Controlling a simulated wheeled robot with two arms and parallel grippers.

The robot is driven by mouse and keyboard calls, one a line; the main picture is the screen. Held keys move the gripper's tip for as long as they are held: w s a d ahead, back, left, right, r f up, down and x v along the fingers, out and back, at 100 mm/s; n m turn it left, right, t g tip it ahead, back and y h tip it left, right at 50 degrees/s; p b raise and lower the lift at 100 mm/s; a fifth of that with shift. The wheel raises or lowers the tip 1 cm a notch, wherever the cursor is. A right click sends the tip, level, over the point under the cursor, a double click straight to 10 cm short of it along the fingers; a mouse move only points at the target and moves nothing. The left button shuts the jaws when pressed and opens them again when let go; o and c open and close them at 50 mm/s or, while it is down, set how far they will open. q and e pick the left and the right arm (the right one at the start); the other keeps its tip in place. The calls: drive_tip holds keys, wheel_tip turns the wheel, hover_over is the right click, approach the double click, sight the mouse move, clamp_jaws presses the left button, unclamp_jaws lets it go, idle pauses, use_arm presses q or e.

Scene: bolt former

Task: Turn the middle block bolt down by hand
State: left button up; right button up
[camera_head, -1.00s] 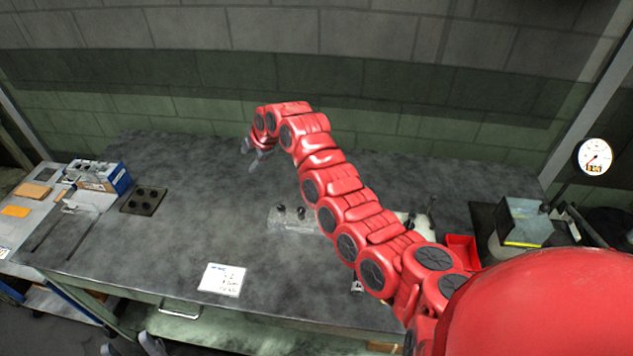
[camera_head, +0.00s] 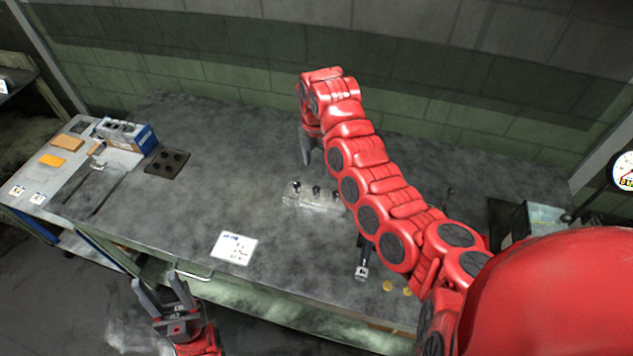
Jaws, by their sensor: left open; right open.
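A pale block (camera_head: 310,203) sits on the grey bench with dark bolts standing in its top. The middle bolt (camera_head: 317,191) stands upright between a left bolt (camera_head: 296,186) and a right one (camera_head: 336,195) close to my arm. My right gripper (camera_head: 307,157) is open, points down and appears empty; in the picture it is just above the block, apart from the bolts. Its red arm crosses from the lower right and hides the bench beyond the block. My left gripper (camera_head: 160,284) is open and empty, fingers up, in front of the bench's front edge.
A white card (camera_head: 234,248) lies in front of the block. A dark-handled tool (camera_head: 362,262) and yellow discs (camera_head: 388,287) lie to the right. A dark plate with holes (camera_head: 168,161) and a blue-white box (camera_head: 128,133) are at the left. The bench's left middle is clear.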

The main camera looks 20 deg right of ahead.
sight(316, 189)
wheel_tip(316, 189, down, 8)
drive_tip(key=p, duration=0.3)
drive_tip(key=shift+s+f, duration=0.1)
drive_tip(key=shift+f, duration=0.7)
drive_tip(key=shift+c, duration=0.3)
clamp_jaws()
